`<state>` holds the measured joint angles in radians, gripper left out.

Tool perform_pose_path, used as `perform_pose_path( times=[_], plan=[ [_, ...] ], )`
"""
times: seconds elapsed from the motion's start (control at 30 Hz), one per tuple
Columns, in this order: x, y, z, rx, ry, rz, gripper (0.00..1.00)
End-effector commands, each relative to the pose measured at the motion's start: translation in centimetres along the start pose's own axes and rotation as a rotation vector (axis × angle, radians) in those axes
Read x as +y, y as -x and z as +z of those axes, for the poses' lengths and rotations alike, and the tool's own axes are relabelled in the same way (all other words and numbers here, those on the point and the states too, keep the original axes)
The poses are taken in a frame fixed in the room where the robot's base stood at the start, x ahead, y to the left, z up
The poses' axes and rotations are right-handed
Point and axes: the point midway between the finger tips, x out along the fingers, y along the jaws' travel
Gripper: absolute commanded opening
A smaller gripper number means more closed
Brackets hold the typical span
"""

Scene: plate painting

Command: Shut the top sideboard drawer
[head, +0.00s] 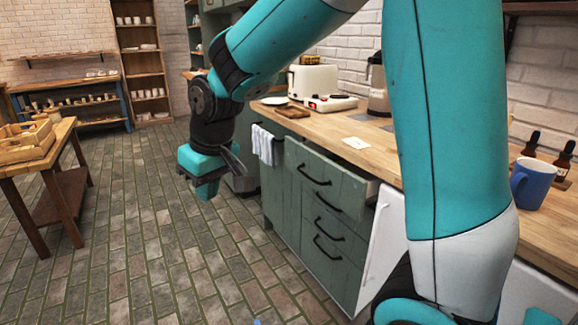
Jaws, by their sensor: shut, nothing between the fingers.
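The green sideboard (275,205) stands below the wooden counter. Its top drawer (338,187) is pulled out, with its pale inner side showing beyond the counter edge. The drawer's dark bar handle (314,176) is on its green front. My gripper (207,190) is shut and empty, held in the air to the left of the sideboard and apart from the drawer. The fingertips are small and partly hard to make out. The drawers below the top one look shut.
A towel (263,145) hangs on the sideboard's left part. A white panel (383,240) stands right of the drawers. A blue mug (534,185) and dark bottles stand on the counter (340,133). A wooden table (42,160) is at the left; the brick floor between is clear.

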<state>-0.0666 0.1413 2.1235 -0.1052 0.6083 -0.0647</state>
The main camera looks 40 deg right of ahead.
Motion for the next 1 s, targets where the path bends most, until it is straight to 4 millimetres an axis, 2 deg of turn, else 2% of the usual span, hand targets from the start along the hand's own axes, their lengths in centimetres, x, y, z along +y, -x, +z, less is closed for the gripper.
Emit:
perform_pose_path(
  times=[0.03, 0.07, 0.1, 0.17, 0.2, 0.3, 0.4, 0.53, 0.77, 1.0],
  plan=[
    [4.3, -1.0, -3.1, 0.009, -0.077, 0.078, 0.0],
    [6.9, -1.7, -4.6, 0.018, -0.12, 0.126, 0.0],
    [10.4, -2.7, -6.2, 0.029, -0.173, 0.191, 0.0],
    [15.6, -4.1, -7.9, 0.041, -0.247, 0.286, 0.0],
    [18.9, -4.9, -8.5, 0.045, -0.292, 0.347, 0.0],
    [25.9, -6.8, -8.9, 0.048, -0.383, 0.48, 0.0],
    [30.8, -8.1, -8.3, 0.044, -0.445, 0.58, 0.0],
    [34.2, -8.9, -7.5, 0.039, -0.488, 0.652, 0.0],
    [36.3, -10.7, -7.0, 0.034, -0.501, 0.674, 0.0],
    [39.2, -14.7, -6.3, 0.034, -0.499, 0.672, 0.0]
  ],
)
